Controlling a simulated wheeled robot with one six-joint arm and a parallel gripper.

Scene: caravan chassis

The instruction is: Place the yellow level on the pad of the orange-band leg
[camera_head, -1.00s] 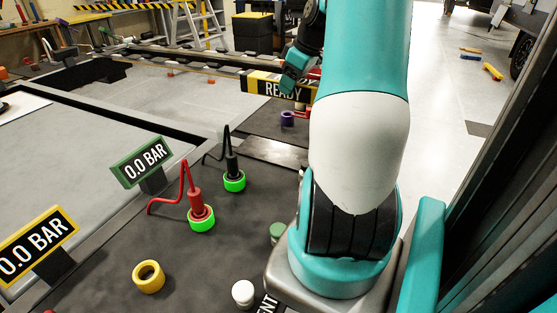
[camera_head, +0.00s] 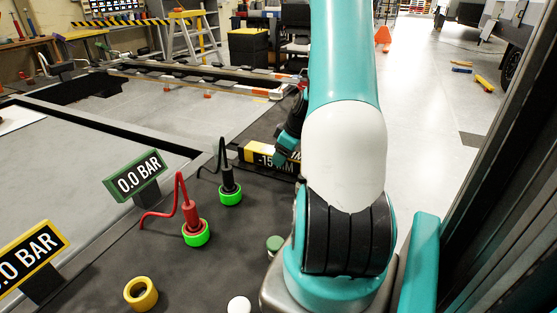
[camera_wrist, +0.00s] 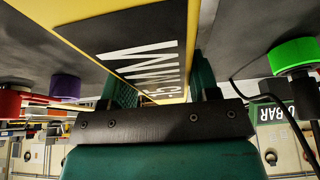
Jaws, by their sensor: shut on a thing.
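The yellow level (camera_head: 262,157) is a long yellow bar with a black display reading "-15 MM", partly hidden by my arm in the head view. In the wrist view the level (camera_wrist: 187,40) runs up from between my jaws, with large white letters on its dark face. My gripper (camera_wrist: 155,92) is shut on it, and one green jaw shows on each side. In the head view my gripper (camera_head: 288,148) is at the level's right part, beyond the black plug. I cannot pick out the orange-band leg or its pad for certain, nor tell whether the level touches anything below.
A black plug (camera_head: 229,187) and a red plug (camera_head: 193,223) stand in green rings on the dark deck. A yellow ring (camera_head: 141,294) and a green-topped knob (camera_head: 274,244) are nearer. A purple ring (camera_wrist: 65,87) shows left of the level. Green (camera_head: 137,175) and yellow-framed signs stand left.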

